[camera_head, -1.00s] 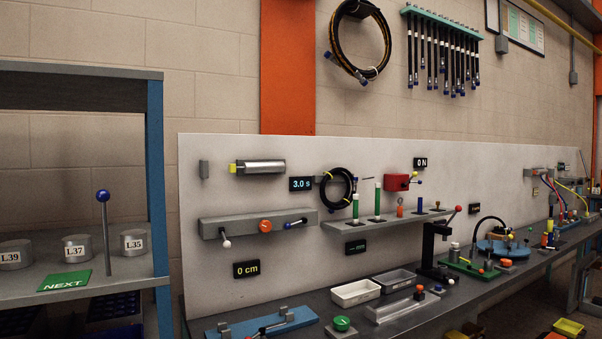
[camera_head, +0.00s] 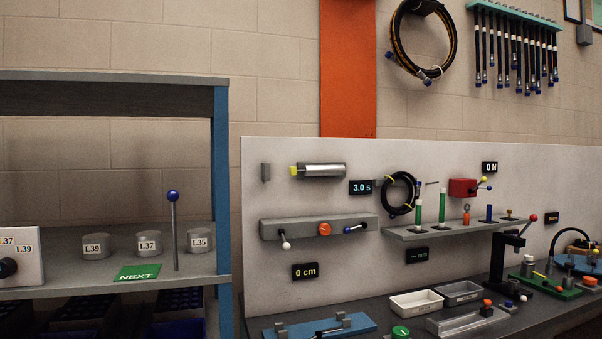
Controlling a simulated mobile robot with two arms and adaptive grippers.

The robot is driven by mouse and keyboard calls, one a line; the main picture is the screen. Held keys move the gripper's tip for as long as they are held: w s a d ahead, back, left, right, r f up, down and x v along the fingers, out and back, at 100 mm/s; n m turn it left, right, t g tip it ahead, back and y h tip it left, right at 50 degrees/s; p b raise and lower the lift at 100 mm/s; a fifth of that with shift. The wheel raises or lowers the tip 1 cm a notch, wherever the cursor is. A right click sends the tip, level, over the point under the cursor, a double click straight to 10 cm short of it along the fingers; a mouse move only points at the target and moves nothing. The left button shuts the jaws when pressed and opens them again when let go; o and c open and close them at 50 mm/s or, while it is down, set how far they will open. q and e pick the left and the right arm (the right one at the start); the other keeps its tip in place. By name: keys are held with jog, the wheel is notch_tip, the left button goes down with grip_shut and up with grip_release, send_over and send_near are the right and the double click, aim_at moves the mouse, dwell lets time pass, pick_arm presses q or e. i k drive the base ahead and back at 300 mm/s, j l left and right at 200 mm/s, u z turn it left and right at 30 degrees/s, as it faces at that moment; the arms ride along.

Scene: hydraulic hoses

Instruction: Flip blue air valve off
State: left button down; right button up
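A valve handle with a blue tip (camera_head: 355,228) sits at the right end of a grey block (camera_head: 300,227) on the white back panel. It points left and slightly down, close to horizontal. An orange knob (camera_head: 325,229) and a white-tipped lever (camera_head: 285,242) sit on the same block. Another blue-topped lever (camera_head: 173,197) stands upright on the shelf at the left; I cannot tell from the picture which blue part is the air valve. Neither of my grippers shows in the head view.
A shelf (camera_head: 224,180) with labelled grey cylinders (camera_head: 149,243) and a green NEXT plate (camera_head: 137,272) stands at the left. The bench holds a white tray (camera_head: 416,303), a blue fixture (camera_head: 320,328) and a black press (camera_head: 503,255). Hoses hang on the wall above.

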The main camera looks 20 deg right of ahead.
aim_at(363, 224)
jog(key=i+l+z, duration=0.15)
jog(key=i+l, duration=0.3)
jog(key=l, duration=0.3)
jog(key=i+l+z, duration=0.15)
jog(key=i+l, duration=0.35)
jog(key=l, duration=0.2)
jog(key=i+l+z, duration=0.15)
jog(key=i+l, duration=0.35)
jog(key=l, duration=0.15)
